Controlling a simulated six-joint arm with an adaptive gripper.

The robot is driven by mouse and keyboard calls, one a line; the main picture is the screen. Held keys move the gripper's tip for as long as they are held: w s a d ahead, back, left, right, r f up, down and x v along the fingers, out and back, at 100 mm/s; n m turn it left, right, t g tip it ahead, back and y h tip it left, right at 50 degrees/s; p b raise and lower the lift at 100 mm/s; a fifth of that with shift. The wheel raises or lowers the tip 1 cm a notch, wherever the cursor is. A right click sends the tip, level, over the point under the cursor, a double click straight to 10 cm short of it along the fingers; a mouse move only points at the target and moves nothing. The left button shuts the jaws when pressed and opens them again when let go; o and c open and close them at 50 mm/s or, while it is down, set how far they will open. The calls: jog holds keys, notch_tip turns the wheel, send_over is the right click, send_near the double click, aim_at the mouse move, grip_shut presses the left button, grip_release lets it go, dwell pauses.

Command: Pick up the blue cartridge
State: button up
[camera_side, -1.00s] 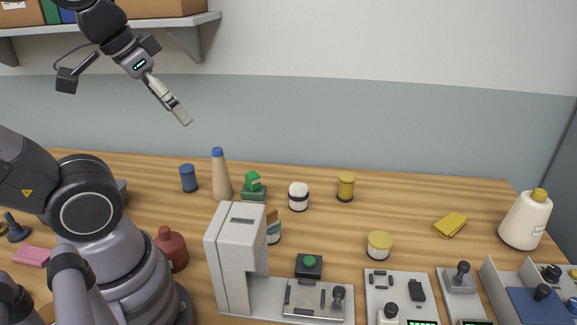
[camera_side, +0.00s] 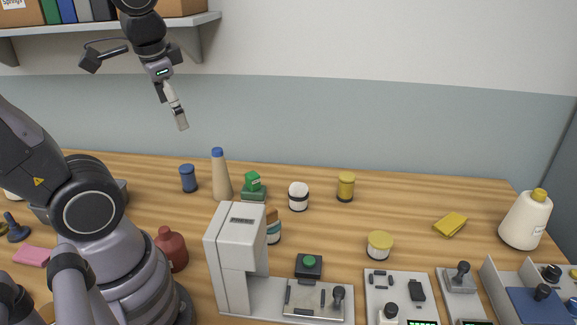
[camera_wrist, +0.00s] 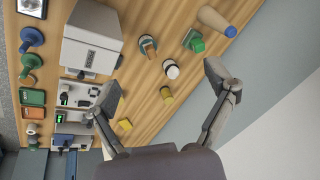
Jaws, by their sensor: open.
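The blue cartridge (camera_side: 188,178) is a short dark-blue cylinder standing upright at the back left of the wooden table. It stands to the left of a tan cone with a blue top (camera_side: 221,174). I do not see the cartridge in the wrist view. My gripper (camera_side: 182,126) hangs in the air, well above the table, and appears above the cartridge in the side view. In the wrist view my gripper (camera_wrist: 163,88) has its two fingers spread wide with nothing held between them.
A green block (camera_side: 253,182), a white-and-black jar (camera_side: 298,197) and a yellow cylinder (camera_side: 346,187) stand right of the cone. A red bottle (camera_side: 172,249) and a white machine (camera_side: 236,250) stand nearer the front. A shelf (camera_side: 205,19) is on the wall.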

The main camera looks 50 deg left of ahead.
jog(key=w+a+f+m+g+y, duration=0.25)
jog(key=a+g+y, duration=0.45)
jog(key=a, duration=0.8)
jog(key=m+t+y, duration=0.4)
jog(key=m+y, duration=0.4)
jog(key=m, duration=0.7)
send_over(190, 176)
notch_tip(190, 176, down, 24)
jog(key=shift+t, duration=0.6)
jog(key=f, duration=0.8)
jog(key=shift+d+f, duration=0.1)
jog(key=shift+d, duration=0.1)
jog(key=shift+a, duration=1.55)
jog(key=shift+c, duration=0.2)
